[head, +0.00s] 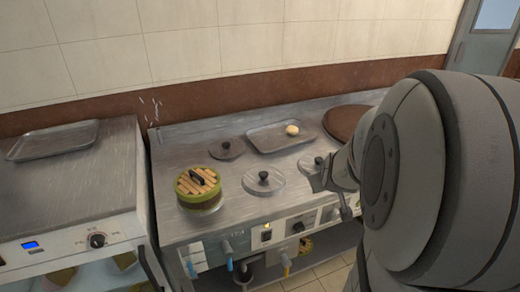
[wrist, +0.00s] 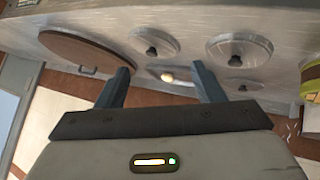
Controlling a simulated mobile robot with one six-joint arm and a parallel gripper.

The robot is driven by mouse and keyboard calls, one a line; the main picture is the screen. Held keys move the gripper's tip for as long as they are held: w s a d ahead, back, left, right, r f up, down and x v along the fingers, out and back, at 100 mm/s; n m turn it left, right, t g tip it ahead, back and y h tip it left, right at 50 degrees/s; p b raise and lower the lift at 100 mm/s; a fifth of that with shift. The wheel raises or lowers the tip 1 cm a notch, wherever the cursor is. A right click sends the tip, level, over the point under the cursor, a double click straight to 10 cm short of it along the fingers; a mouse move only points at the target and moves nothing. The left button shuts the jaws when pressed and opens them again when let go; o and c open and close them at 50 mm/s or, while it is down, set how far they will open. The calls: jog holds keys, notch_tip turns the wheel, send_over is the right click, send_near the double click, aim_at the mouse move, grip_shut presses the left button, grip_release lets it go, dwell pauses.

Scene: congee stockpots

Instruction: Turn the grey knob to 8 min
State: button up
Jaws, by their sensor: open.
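A dark round knob (head: 298,227) sits on the front panel of the steel stove (head: 220,228). Another dark knob (head: 97,240) with markings around it is on the front of the left counter. I cannot tell which is the grey knob, and the numbers are too small to read. My gripper (head: 330,195) is at the stove's front edge, right of and above the stove knob and apart from it. In the wrist view my gripper (wrist: 162,84) is open with nothing between its fingers; no knob shows there.
A tray (head: 263,143) holds a pale ball (head: 292,130). Coloured valve handles (head: 228,250) stick out below the panel. An empty tray (head: 52,141) lies on the left counter.

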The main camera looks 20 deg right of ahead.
jog(key=w+d+f+n+t+b, duration=0.1)
jog(key=d+f+b, duration=0.2)
jog(key=f, duration=0.2)
jog(key=w+d+f+t+b, duration=0.2)
jog(key=f, duration=0.3)
jog(key=n+t+y+b, duration=0.2)
jog(key=t+y+b, duration=0.35)
jog(key=b, duration=0.95)
send_near(336, 218)
jog(key=f+t+h, duration=0.1)
jog(key=shift+t, duration=0.25)
jog(key=w, duration=0.2)
jog(key=w+b, duration=0.1)
jog(key=w, duration=0.1)
jog(key=w+a+b, duration=0.1)
jog(key=w, duration=0.2)
jog(key=shift+f, duration=0.15)
jog(key=shift+w, duration=0.6)
jog(key=shift+c, duration=0.4)
